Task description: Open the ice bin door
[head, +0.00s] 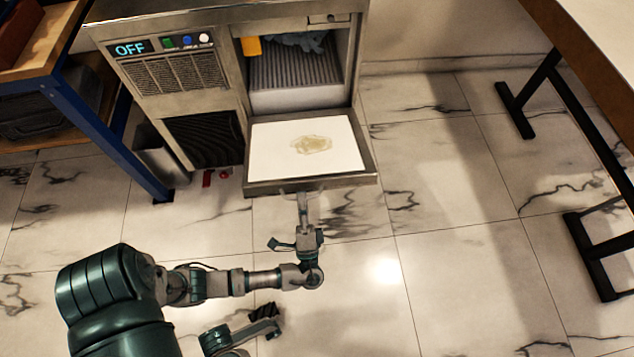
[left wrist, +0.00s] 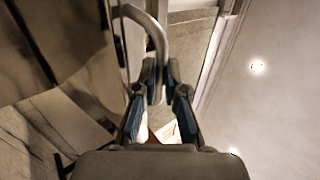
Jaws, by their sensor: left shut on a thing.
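The ice bin door (head: 270,150) is swung down and lies open, roughly level, in front of the ice machine (head: 240,60). Its white inner face with a tan stain is turned up. My left gripper (head: 303,200) is at the middle of the door's front edge. In the left wrist view, my left gripper (left wrist: 158,82) is shut on the curved metal door handle (left wrist: 154,28). The bin opening (head: 295,75) is uncovered and shows a dark ribbed interior.
A blue-framed shelf (head: 100,130) stands close to the machine's left side. A grey bin (head: 160,155) is between them. A table with black legs (head: 590,255) is at the right. The marble-tiled floor (head: 460,220) in front and to the right is clear.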

